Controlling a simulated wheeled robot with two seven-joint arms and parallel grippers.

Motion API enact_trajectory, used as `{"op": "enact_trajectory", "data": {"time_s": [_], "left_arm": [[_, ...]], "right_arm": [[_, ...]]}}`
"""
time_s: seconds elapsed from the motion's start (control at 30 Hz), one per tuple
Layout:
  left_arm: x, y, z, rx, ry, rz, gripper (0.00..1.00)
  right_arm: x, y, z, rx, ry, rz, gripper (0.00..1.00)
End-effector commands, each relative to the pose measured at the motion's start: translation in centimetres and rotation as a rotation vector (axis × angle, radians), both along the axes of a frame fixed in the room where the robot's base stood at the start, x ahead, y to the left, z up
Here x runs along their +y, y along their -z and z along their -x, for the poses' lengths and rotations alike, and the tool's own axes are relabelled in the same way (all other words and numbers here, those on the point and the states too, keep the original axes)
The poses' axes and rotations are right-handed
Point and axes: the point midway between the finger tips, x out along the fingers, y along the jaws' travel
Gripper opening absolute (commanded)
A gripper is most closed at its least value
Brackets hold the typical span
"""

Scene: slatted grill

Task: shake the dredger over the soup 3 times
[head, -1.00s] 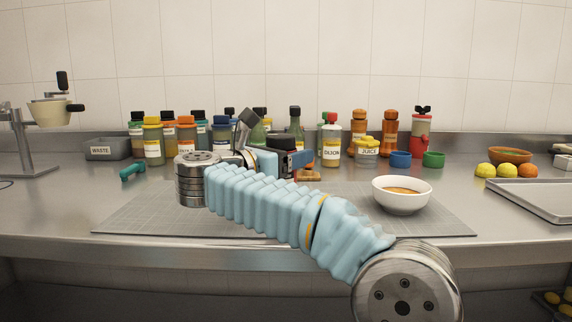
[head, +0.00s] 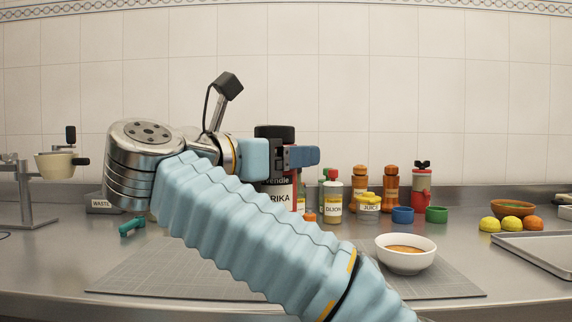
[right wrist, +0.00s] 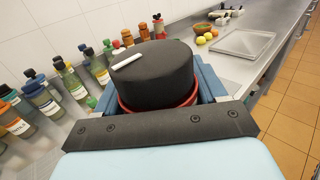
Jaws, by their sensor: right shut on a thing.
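The soup (head: 404,249) is orange-brown in a white bowl (head: 405,265) on the grey mat, to the right of the dredger. My left gripper is not in view.
Several bottles and jars, among them a Dijon bottle (head: 332,203) and a juice jar (head: 368,203), stand along the back. Blue (head: 402,215) and green (head: 437,215) cups are behind the bowl. A metal tray (head: 538,254) lies right. The grey mat (head: 150,278) has bare room.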

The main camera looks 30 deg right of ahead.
Motion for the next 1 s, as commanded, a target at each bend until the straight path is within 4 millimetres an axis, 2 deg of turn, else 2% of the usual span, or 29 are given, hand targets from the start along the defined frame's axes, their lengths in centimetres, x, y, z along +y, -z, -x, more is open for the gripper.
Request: {"op": "enact_trajectory", "data": {"time_s": [0.33, 0.77, 1.0], "left_arm": [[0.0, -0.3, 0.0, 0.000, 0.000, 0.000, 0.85], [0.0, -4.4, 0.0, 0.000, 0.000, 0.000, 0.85], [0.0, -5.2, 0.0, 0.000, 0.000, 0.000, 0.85]], "right_arm": [[0.0, -0.4, 0.0, -0.001, 0.000, 0.001, 0.11], [0.0, -5.5, 0.0, 0.000, 0.000, 0.000, 0.11], [0.0, -7.1, 0.0, 0.000, 0.000, 0.001, 0.11]]}}
